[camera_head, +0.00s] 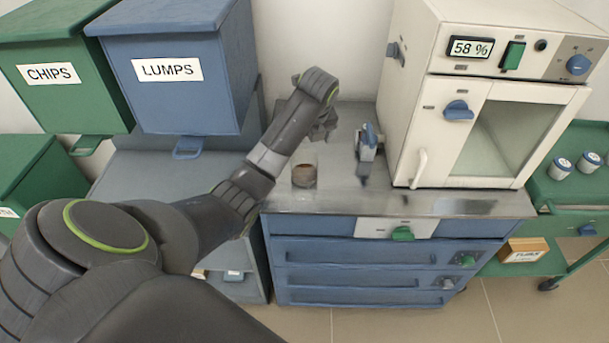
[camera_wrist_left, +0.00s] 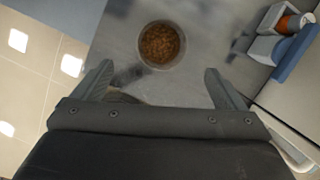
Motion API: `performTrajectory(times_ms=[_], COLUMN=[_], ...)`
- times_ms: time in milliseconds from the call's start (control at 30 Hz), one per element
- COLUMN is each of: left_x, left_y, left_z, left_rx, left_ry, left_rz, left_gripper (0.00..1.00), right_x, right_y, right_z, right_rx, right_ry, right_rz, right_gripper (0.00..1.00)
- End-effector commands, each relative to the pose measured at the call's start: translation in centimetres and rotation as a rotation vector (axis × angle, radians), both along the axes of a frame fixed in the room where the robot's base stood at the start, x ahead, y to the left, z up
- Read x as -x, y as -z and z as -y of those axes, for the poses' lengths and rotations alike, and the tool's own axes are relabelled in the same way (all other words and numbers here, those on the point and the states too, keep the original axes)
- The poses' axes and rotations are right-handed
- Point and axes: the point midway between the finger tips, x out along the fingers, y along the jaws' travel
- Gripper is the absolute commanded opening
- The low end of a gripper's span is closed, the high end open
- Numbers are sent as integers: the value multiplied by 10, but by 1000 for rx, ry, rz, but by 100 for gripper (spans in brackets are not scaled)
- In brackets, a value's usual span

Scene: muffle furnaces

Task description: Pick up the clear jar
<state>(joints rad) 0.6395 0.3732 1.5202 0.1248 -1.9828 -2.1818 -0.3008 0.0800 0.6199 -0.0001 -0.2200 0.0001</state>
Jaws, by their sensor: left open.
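The clear jar (camera_head: 304,176) stands on the metal worktop near its front left part, with brown, grainy contents inside. In the left wrist view the jar (camera_wrist_left: 160,45) is seen from above, centred ahead of the fingers. My left gripper (camera_head: 326,126) is above the worktop, behind and to the right of the jar in the head view. In the left wrist view the left gripper (camera_wrist_left: 158,72) is open, with nothing between its fingers. The jar lies beyond the fingertips, apart from them. My right gripper is in neither view.
A small blue-and-white device (camera_head: 367,143) stands right of the jar. The white furnace cabinet (camera_head: 408,120) is further right. The blue LUMPS bin (camera_head: 180,110) and green CHIPS bin (camera_head: 70,95) stand left. The worktop (camera_head: 340,196) is clear near its front edge.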

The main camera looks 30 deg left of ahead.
Motion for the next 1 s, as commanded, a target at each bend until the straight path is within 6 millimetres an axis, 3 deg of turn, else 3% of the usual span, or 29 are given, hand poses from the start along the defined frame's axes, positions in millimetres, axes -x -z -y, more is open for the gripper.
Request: performTrajectory(times_ms=[33, 300, 667, 1000], left_x=[-1, -10, -16, -24], left_y=[18, 64, 89, 126], left_z=[-3, -16, -21, -27], left_rx=[0, 1, 1, 2], left_ry=[-3, -3, -2, -2], left_rz=[-7, -7, -5, -4], left_gripper=[93, 93, 93, 93], right_x=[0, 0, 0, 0], right_y=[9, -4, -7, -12], right_z=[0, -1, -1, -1], right_rx=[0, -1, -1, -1], right_ry=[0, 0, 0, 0], right_rz=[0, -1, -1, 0], right_gripper=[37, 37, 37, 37])
